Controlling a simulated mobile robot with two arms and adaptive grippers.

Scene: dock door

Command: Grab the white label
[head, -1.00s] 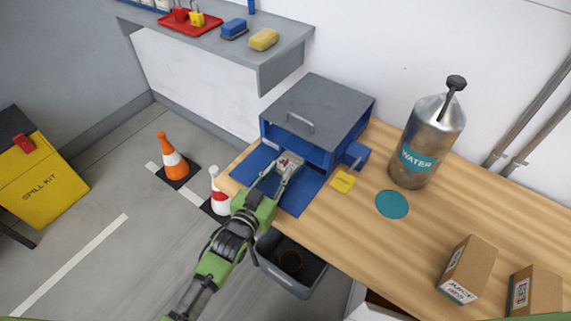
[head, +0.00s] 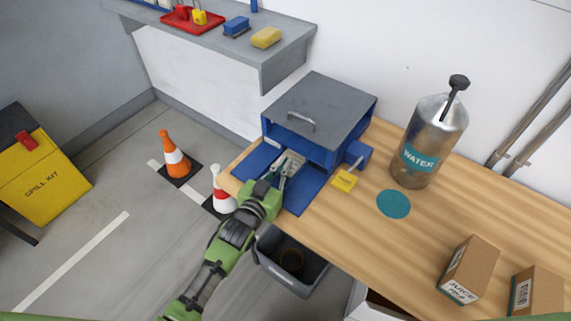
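A small whitish piece (head: 293,158) shows at the front opening of the blue box with the grey lid (head: 320,105). It may be the white label, but it is too small and too covered to be sure. My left gripper (head: 285,168) reaches over the blue front flap (head: 308,190) to this piece. Its two fingers look apart, with the piece at or just beyond their tips. I cannot tell whether they touch it. The gripper hides part of the flap and the opening. My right gripper is not in view.
A steel water bottle (head: 430,140), a teal disc (head: 393,204) and juice cartons (head: 468,270) are on the wooden bench. A grey bin (head: 292,262) is below its edge. A grey shelf (head: 280,55) overhangs behind.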

